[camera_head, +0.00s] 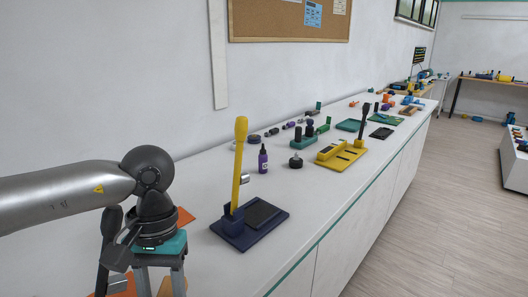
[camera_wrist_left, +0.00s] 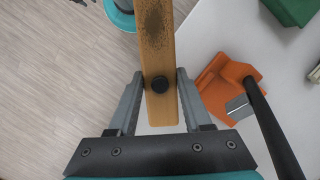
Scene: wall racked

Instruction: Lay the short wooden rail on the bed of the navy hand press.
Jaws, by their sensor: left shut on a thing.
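The short wooden rail (camera_wrist_left: 158,45) is between the fingers of my left gripper (camera_wrist_left: 161,78) in the wrist view, with a dark round spot near the grip. Its far end runs out of the top of that view. In the head view only a bit of the rail (camera_head: 166,288) shows at the bottom edge, by my left gripper (camera_head: 160,284). The navy hand press (camera_head: 240,228) stands on the counter to the right of the gripper, its yellow lever upright. Its dark bed (camera_head: 264,214) is bare. My right gripper is not in view.
An orange press (camera_wrist_left: 222,84) with a black lever is beside the gripper. A purple bottle (camera_head: 263,160), a dark squat container (camera_head: 296,161) and a yellow press (camera_head: 343,156) stand beyond the navy press on the white counter (camera_head: 300,205). The counter's front edge is clear.

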